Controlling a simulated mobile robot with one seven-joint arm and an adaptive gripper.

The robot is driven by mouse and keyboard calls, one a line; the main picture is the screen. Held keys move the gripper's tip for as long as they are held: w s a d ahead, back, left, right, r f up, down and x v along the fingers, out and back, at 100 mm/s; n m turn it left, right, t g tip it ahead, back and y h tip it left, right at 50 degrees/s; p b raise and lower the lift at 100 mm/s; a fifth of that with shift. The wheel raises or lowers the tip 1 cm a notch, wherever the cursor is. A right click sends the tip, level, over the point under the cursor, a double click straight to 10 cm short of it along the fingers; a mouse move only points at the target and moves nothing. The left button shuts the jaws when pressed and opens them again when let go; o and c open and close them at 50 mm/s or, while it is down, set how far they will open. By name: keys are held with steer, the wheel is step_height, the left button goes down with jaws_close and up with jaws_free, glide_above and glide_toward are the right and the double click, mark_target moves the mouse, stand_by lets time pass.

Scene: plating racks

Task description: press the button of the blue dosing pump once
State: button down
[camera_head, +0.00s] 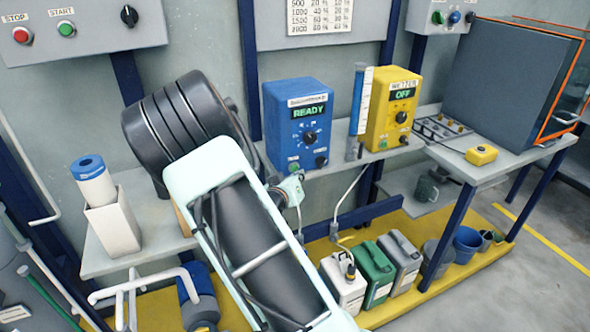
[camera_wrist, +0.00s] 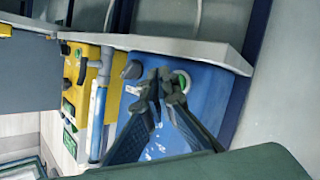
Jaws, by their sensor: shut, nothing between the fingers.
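The blue dosing pump (camera_head: 280,110) stands on the wall shelf in the head view, its display reading READY. A green button (camera_head: 294,167) sits low on its front, beside a black knob (camera_head: 321,161). The wrist view is turned, and the pump's blue front (camera_wrist: 187,110) fills its middle. My gripper (camera_wrist: 164,77) is shut and empty, its fingertips in front of the pump face between the dark knob (camera_wrist: 132,69) and the green-ringed button (camera_wrist: 182,79). The tips look close beside the button and partly overlap it. I cannot tell whether they touch the panel.
The shelf edge (camera_wrist: 150,44) runs close by the fingertips. Canisters (camera_head: 374,268) stand below. A white holder (camera_head: 113,225) with a bottle is left.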

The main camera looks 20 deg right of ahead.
steer(key=shift+w, duration=0.1)
steer(key=shift+w, duration=0.35)
steer(key=shift+w, duration=0.5)
stand_by(0.7)
steer(key=shift+s, duration=0.9)
steer(key=s, duration=0.5)
stand_by(0.4)
stand_by(0.6)
